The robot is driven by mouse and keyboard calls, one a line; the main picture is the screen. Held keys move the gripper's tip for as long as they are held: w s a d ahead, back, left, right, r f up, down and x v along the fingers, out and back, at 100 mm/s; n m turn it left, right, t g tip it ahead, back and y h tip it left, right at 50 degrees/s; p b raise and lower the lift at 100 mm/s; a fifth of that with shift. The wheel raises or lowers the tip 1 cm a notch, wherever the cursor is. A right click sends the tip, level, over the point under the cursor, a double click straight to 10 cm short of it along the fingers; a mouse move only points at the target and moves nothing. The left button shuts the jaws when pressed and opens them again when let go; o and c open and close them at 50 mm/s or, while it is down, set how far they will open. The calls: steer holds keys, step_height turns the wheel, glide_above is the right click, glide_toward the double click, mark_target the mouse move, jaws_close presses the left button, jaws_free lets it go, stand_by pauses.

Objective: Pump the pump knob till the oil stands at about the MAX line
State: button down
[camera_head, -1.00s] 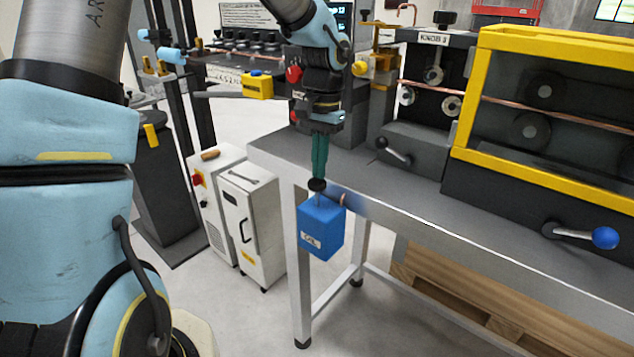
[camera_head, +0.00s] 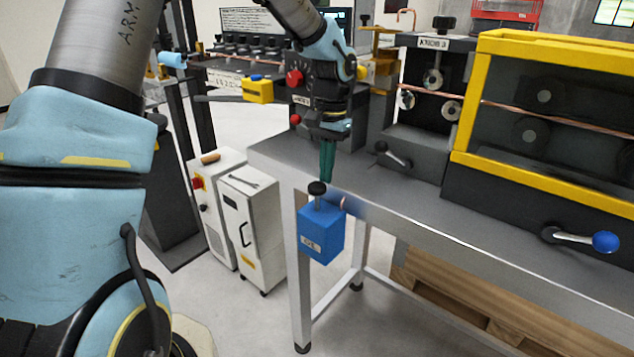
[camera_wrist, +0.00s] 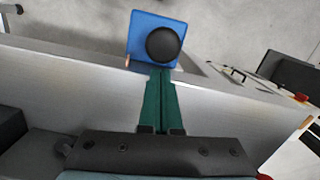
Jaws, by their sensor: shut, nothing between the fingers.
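The black pump knob (camera_head: 317,188) stands upright on its stem on top of the blue oil pump box (camera_head: 320,236), which is fixed at the table's front edge. In the wrist view the round knob (camera_wrist: 164,44) covers part of the blue box (camera_wrist: 137,32). My gripper (camera_head: 327,181) has its green fingers shut and empty, pointing down. The fingertips are just above and right of the knob in the head view. In the wrist view the fingertips (camera_wrist: 161,70) end right beside the knob's lower edge. The oil level and the MAX line are not visible.
The grey table (camera_head: 400,205) runs right from the pump. A machine with a yellow frame (camera_head: 540,180) and a blue-knobbed lever (camera_head: 606,242) stands on it. White cabinets (camera_head: 252,225) stand on the floor to the left. A yellow block (camera_head: 258,90) is behind my gripper.

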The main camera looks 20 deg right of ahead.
steer(key=shift+r, duration=0.1)
step_height(320, 180, up, 10)
steer(key=b, duration=0.2)
steer(key=shift+w+d+r, duration=0.25)
steer(key=shift+w+d, duration=0.05)
steer(key=shift+d, duration=0.15)
stand_by(0.6)
